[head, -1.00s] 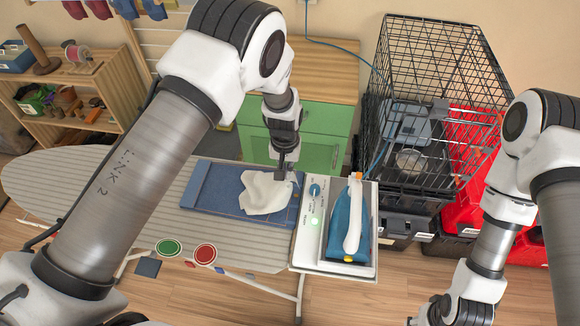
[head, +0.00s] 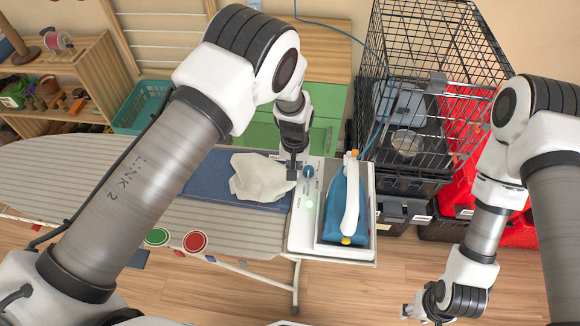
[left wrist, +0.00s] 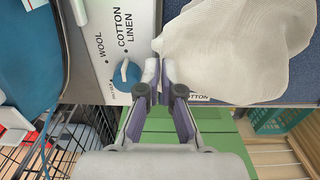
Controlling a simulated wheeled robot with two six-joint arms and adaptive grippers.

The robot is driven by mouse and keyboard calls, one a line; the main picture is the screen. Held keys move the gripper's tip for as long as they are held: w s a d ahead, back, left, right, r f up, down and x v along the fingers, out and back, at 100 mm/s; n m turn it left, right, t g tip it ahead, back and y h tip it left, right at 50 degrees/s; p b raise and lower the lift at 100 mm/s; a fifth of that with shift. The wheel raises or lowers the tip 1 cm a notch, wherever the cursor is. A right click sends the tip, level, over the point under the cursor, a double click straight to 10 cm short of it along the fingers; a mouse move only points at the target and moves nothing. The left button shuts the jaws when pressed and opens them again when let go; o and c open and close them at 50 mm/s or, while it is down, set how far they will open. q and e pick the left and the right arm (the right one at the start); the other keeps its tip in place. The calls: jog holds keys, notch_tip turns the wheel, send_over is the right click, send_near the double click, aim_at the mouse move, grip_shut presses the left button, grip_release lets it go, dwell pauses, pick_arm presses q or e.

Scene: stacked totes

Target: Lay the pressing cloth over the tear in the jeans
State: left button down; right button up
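The white pressing cloth (head: 258,178) lies bunched over the blue jeans (head: 212,174) on the ironing board. My left gripper (head: 291,174) is at the cloth's right edge, beside the iron's stand. In the left wrist view its fingertips (left wrist: 160,72) are close together at the edge of the cloth (left wrist: 230,45) and appear shut on it. Some blue denim (left wrist: 305,88) shows past the cloth. No tear is visible; whether the cloth covers it I cannot tell. My right gripper (head: 405,311) is low at the bottom right, away from the board, its fingers too small to read.
A blue iron (head: 335,212) stands in its white stand (head: 301,235) right of the jeans. The control knob (left wrist: 127,75) is close beside my left fingers. A black wire crate (head: 440,75) stands behind right. The striped board (head: 80,178) is clear to the left.

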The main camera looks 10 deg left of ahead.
pick_arm(q)
jog(key=c, duration=1.3)
grip_release()
jog(key=o, duration=1.3)
jog(key=shift+r, duration=0.1)
notch_tip(320, 180, up, 6)
jog(key=p, duration=0.4)
jog(key=shift+f, duration=0.25)
